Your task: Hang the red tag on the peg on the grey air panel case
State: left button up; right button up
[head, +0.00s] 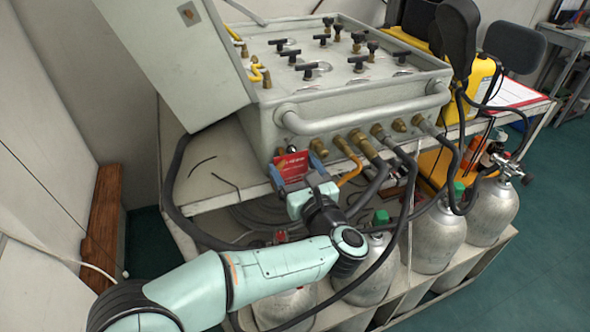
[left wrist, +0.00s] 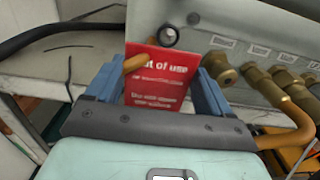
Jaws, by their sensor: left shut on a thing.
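The red tag (head: 292,166) with white print is held upright between the blue fingers of my left gripper (head: 296,172), close in front of the grey air panel case (head: 340,117). The tag also shows in the left wrist view (left wrist: 160,80), its top edge just below a round dark fitting (left wrist: 168,36) on the case front. A short orange-brown rod (left wrist: 134,62) overlaps the tag's upper left edge there; I cannot tell whether it is the peg. I cannot tell whether the tag touches the case. My right gripper is not in view.
Brass fittings (head: 358,138) with hoses line the case front, right of the tag. The open grey lid (head: 175,60) stands at the left. Silver cylinders (head: 437,240) stand below the bench, with black hoses hanging in front.

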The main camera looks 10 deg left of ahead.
pick_arm(q)
jog(key=o, duration=0.9)
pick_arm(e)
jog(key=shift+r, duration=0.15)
